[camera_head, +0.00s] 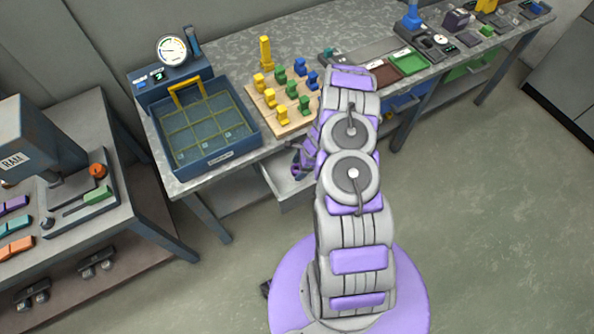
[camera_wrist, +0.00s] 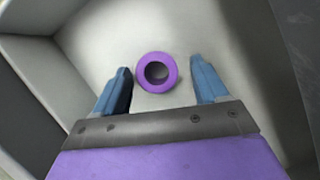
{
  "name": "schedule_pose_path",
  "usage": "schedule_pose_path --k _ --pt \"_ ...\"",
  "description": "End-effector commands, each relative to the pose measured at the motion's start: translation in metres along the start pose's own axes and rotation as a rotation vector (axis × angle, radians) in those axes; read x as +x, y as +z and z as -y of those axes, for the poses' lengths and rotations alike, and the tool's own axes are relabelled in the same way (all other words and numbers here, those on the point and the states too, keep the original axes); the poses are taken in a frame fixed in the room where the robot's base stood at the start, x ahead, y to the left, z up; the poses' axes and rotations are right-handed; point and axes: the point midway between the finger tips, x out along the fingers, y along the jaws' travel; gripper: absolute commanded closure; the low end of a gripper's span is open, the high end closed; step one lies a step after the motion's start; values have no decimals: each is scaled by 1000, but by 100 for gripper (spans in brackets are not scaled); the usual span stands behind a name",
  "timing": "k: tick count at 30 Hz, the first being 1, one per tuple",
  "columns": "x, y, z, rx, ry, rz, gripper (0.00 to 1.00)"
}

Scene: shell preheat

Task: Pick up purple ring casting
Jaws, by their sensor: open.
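The purple ring casting (camera_wrist: 143,83) lies on the light floor of an open drawer in the wrist view, its dark round hole facing the camera. My gripper (camera_wrist: 160,66) is open, with one blue finger to the left of the ring and one to the right. There is a visible gap on each side, wider on the right. I cannot tell how far the fingertips are above the drawer floor. In the head view the pale drawer (camera_head: 287,194) is pulled out under the bench, and my arm hides part of it. The ring cannot be made out there.
The drawer's pale walls stand around the gripper. On the bench above are a blue basket (camera_head: 247,143) with a yellow handle and a wooden board (camera_head: 284,126) with yellow, green and blue pieces. A press (camera_head: 40,140) stands on the left bench. The floor (camera_head: 490,200) on the right is clear.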

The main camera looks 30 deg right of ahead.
Motion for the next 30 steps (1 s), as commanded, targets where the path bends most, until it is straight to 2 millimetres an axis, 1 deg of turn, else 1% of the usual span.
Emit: schedule_pose_path --k 5,6,24,25,30 --pt "0 1 0 0 0 -1 27" --pt "0 2 0 -1 0 -1 29" --pt "0 0 0 0 0 0 86" --pt "0 0 0 0 1 0 89" --pt "0 0 0 0 1 -1 89"
